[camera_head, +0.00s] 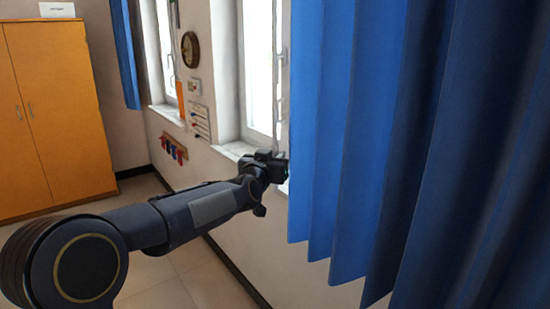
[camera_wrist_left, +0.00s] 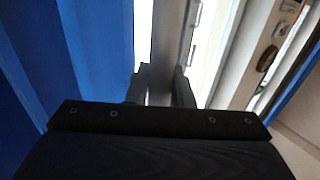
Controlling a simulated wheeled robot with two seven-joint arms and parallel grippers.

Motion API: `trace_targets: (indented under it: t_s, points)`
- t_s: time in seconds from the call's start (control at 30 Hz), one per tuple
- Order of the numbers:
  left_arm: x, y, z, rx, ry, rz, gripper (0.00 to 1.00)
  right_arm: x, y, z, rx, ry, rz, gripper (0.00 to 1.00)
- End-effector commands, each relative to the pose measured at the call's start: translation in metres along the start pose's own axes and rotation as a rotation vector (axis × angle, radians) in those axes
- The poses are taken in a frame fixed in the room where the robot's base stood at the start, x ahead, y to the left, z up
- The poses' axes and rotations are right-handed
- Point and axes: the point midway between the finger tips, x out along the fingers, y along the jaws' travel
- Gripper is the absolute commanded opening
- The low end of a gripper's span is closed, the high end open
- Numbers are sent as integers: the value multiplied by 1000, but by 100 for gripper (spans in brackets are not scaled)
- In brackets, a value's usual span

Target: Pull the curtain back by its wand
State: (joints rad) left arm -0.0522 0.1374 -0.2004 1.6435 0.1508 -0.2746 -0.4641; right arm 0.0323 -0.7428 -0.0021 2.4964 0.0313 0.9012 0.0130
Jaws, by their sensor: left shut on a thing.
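The blue curtain (camera_head: 345,130) hangs in folds over the right half of the head view, and its lower edge hangs free. My left gripper (camera_head: 280,168) is at the curtain's left edge, in front of the window sill. In the left wrist view, the left gripper (camera_wrist_left: 160,88) has its fingers on either side of a slim grey upright bar, which looks like the wand (camera_wrist_left: 165,50), and is shut on it. The curtain (camera_wrist_left: 90,50) is to its left there. The wand cannot be made out in the head view. My right gripper is not in view.
A window (camera_head: 262,70) with a pale sill (camera_head: 236,151) is behind the gripper. A second window with a blue curtain (camera_head: 125,50) is farther off. A wall clock (camera_head: 190,49) and hooks (camera_head: 173,148) are on the wall. An orange cabinet (camera_head: 58,115) stands at the back left; floor before it is clear.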

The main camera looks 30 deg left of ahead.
Motion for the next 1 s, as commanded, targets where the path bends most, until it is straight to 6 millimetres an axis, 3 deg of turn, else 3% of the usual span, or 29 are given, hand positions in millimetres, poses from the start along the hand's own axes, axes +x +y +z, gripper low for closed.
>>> trace_targets:
  t_s: [0.47,0.5,0.6,0.87,1.0]
  points:
    - [0,3,0,0,-1,6,0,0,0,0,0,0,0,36]
    - [0,3,1,0,-2,6,26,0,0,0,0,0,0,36]
    - [0,3,0,0,-1,6,39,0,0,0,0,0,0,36]
    - [0,1,0,0,1,2,40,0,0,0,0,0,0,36]
    - [-10,1,-1,0,3,2,40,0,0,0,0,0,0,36]
